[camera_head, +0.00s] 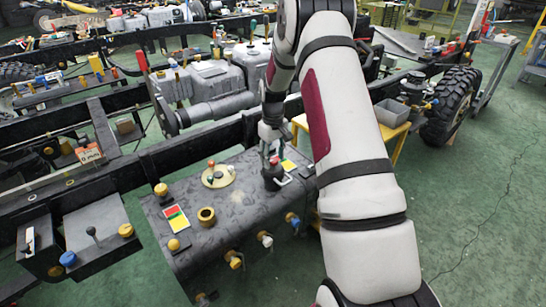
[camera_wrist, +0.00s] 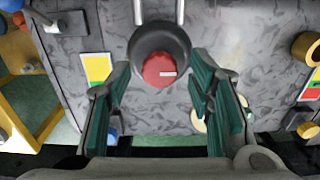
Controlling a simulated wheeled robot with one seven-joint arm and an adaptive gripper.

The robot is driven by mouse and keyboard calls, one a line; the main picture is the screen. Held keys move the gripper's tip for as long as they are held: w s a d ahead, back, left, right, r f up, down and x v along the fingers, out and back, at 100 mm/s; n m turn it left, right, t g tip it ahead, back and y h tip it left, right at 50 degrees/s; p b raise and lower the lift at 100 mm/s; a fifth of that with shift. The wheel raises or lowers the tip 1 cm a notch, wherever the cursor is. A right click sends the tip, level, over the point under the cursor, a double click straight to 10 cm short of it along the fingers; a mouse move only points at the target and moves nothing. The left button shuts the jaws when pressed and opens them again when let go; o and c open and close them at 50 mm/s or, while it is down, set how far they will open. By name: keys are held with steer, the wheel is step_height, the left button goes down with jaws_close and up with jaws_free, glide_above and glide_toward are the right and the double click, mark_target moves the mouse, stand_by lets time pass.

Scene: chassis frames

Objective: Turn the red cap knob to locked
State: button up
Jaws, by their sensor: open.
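The red cap knob (camera_wrist: 157,70) sits in a round dark base (camera_wrist: 160,40) on a grey mottled tank (camera_head: 235,215). A short white mark on the cap points right in the wrist view. In the head view the red cap (camera_head: 274,160) is small and partly hidden by my gripper (camera_head: 270,143), which hangs over it from above. In the wrist view my gripper (camera_wrist: 163,85) is open, with one green-padded finger on each side of the cap and a gap to both. I cannot tell the fingertips' height relative to the cap.
A yellow, red and green label (camera_head: 176,219) and a brass ring fitting (camera_head: 207,216) are on the tank's left. A round cream plate (camera_head: 218,176) with small knobs lies left of the cap. Several valves line the tank's front. A black chassis rail (camera_head: 150,168) runs behind.

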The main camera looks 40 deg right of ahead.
mark_target(273, 160)
step_height(273, 160, up, 12)
stand_by(0.5)
steer(key=shift+f, duration=0.1)
